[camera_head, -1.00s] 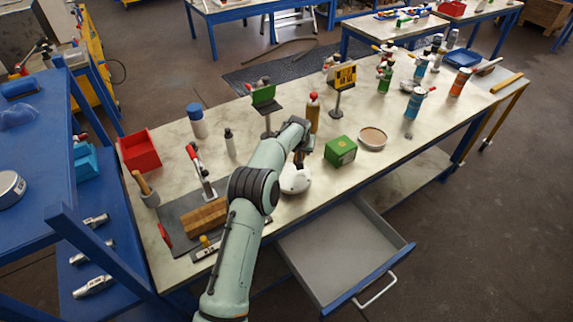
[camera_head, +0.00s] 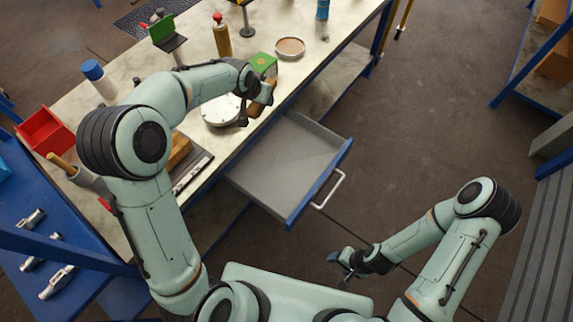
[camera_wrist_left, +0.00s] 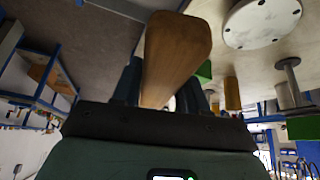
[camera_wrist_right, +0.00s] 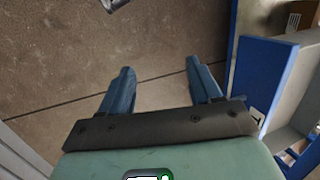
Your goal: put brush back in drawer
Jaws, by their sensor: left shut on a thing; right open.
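The brush shows as a wooden handle (camera_head: 262,97), held by my left gripper (camera_head: 249,92) beside the green box at the table's front edge. In the left wrist view the handle (camera_wrist_left: 172,58) stands between the jaws; its bristles are hidden. The drawer (camera_head: 285,160) under the table is pulled open, with a grey inside that looks empty, a blue front and a pale handle. It lies below and in front of my left gripper. My right gripper (camera_head: 347,264) is open and empty, in front of the drawer. The drawer's blue edge (camera_wrist_right: 262,75) shows in the right wrist view.
A white round flanged part (camera_head: 221,112) stands near the table's front edge, with the green box (camera_head: 263,64) and a shallow round dish (camera_head: 290,47) beyond. A red bin (camera_head: 45,132) is at the left. The floor right of the drawer is clear.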

